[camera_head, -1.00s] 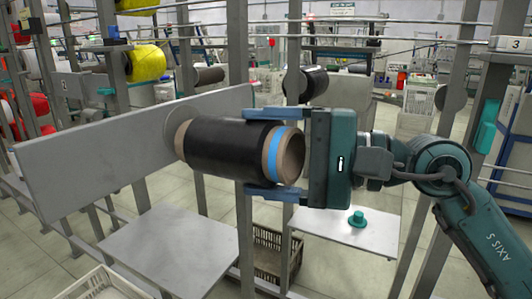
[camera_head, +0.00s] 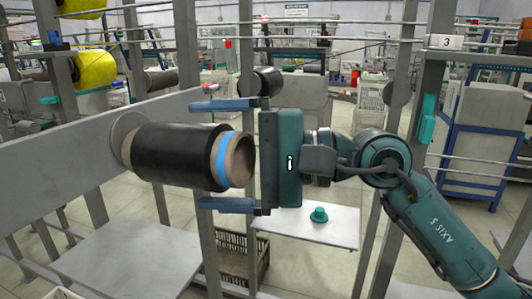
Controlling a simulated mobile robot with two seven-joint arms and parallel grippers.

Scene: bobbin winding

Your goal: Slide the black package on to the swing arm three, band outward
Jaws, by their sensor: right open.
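The black package (camera_head: 178,154) is a black-wound tube with a blue band (camera_head: 221,158) near its right end and a bare brown tube end (camera_head: 243,159). It lies level against a round grey disc (camera_head: 123,137) on a long grey plate, with the banded end facing my right gripper, away from the disc. What holds it inside is hidden. My right gripper (camera_head: 226,155) is open, with blue fingers above and below the banded end and visible gaps to both. A sign with "3" (camera_head: 446,42) is on a post at right. My left gripper is not in view.
The grey plate (camera_head: 60,160) runs along the left. A grey shelf (camera_head: 130,258) is below the package. A white shelf (camera_head: 335,225) with a teal knob (camera_head: 319,214) and a crate (camera_head: 235,260) are below my right gripper. Upright posts stand close by.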

